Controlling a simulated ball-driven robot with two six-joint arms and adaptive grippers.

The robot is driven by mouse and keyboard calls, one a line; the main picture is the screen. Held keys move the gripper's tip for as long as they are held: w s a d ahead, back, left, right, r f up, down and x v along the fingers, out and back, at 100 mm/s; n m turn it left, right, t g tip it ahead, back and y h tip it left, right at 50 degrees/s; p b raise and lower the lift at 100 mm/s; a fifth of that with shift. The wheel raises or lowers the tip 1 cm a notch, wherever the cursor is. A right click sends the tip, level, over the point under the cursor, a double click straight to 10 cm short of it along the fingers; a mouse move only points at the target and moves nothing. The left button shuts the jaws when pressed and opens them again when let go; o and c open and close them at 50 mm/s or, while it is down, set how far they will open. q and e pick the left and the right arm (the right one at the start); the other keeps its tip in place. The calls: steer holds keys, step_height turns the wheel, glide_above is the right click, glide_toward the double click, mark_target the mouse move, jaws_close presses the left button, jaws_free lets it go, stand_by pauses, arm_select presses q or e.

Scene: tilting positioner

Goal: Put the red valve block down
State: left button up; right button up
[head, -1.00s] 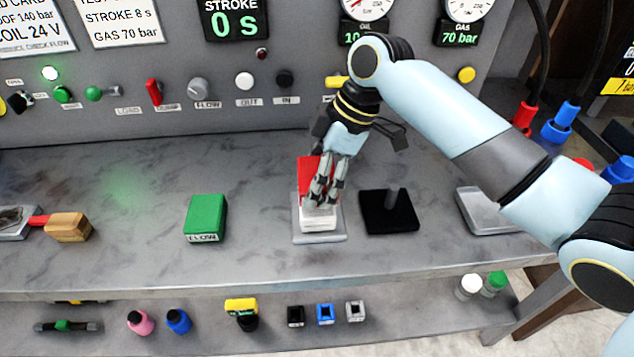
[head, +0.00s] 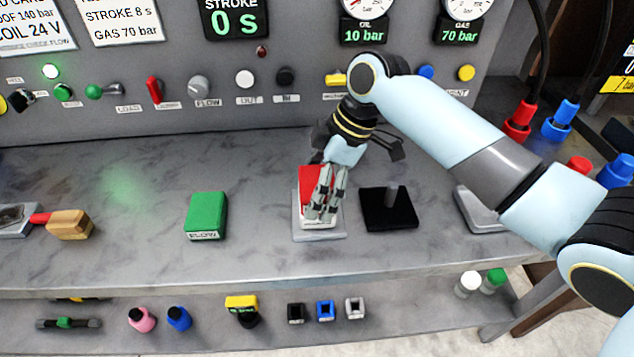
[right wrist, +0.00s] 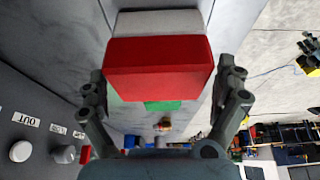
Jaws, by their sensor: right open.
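The red valve block (head: 312,180) sits on the light grey plate (head: 318,237) near the middle of the bench, with a pale part at its front. My right gripper (head: 322,218) is over it from above, its fingers covering part of the block. In the right wrist view the red block (right wrist: 158,68) lies between the two spread fingers of my right gripper (right wrist: 165,105), with gaps at both sides. The right gripper is open. My left gripper is not in view.
A green block (head: 206,214) labelled FLOW stands to the left. A black base with a peg (head: 388,210) stands close on the right. A wooden-handled brush (head: 68,224) lies far left. The control panel (head: 300,60) rises behind. Bench between the green block and plate is clear.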

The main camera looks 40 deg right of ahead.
steer(key=v, duration=1.2)
